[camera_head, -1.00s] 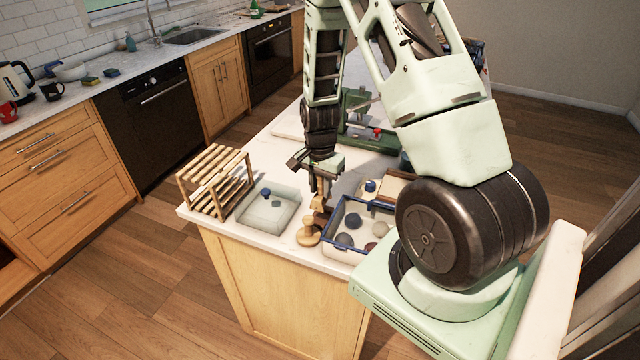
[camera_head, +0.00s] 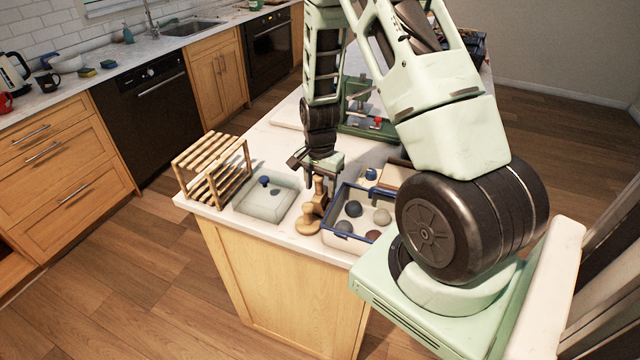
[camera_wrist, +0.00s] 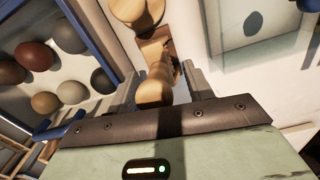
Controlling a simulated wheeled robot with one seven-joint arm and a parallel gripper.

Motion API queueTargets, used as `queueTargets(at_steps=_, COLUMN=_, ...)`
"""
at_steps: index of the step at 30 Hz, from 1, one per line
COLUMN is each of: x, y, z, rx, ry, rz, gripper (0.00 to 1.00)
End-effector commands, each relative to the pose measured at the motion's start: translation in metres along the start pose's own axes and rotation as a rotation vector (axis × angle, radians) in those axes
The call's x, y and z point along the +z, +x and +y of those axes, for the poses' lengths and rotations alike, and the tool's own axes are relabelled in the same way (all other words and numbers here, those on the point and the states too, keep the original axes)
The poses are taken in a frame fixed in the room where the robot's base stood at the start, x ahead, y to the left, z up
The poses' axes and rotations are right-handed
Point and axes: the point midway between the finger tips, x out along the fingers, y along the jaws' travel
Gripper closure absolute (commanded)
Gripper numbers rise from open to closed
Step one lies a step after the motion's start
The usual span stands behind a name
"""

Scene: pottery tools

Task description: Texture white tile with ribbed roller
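My gripper (camera_head: 320,180) points down over the counter, near its front edge. In the wrist view its two fingers (camera_wrist: 163,88) stand apart, on either side of a pale wooden knobbed handle (camera_wrist: 154,88). A gap shows on the right of the handle; contact on the left cannot be told. In the head view this wooden tool (camera_head: 319,190) stands upright behind a second wooden tool with a round base (camera_head: 307,227). I cannot tell whether either is the ribbed roller. A pale square slab or tray (camera_head: 250,208) lies to their left; whether it is the white tile is unclear.
A blue-rimmed crate (camera_head: 334,239) with several clay balls stands close to the right of the tools. A wooden slatted rack (camera_head: 212,165) stands at the counter's left corner. A small dark-blue knobbed object (camera_head: 264,181) is at the slab. Green equipment (camera_head: 366,122) stands behind.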

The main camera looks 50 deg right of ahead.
Motion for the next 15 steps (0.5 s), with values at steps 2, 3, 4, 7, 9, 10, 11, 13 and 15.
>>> queueTargets(at_steps=2, x=0.0, y=0.0, z=0.0, rx=0.0, ry=0.0, rz=0.0, gripper=0.49)
queueTargets(at_steps=3, x=0.0, y=0.0, z=0.0, rx=0.0, ry=0.0, rz=0.0, gripper=0.49)
queueTargets(at_steps=4, x=0.0, y=0.0, z=0.0, rx=0.0, ry=0.0, rz=0.0, gripper=0.49)
queueTargets(at_steps=7, x=0.0, y=0.0, z=0.0, rx=0.0, ry=0.0, rz=0.0, gripper=0.49)
queueTargets(at_steps=9, x=0.0, y=-0.002, z=0.0, rx=-0.001, ry=0.0, rz=0.001, gripper=0.49)
queueTargets(at_steps=10, x=0.0, y=-0.003, z=-0.001, rx=-0.001, ry=0.0, rz=0.001, gripper=0.49)
queueTargets(at_steps=11, x=0.0, y=-0.005, z=-0.001, rx=-0.002, ry=0.0, rz=0.002, gripper=0.49)
queueTargets(at_steps=13, x=-0.001, y=-0.011, z=-0.001, rx=-0.002, ry=-0.001, rz=0.003, gripper=0.49)
queueTargets(at_steps=15, x=-0.001, y=-0.02, z=-0.001, rx=-0.004, ry=-0.001, rz=0.004, gripper=0.49)
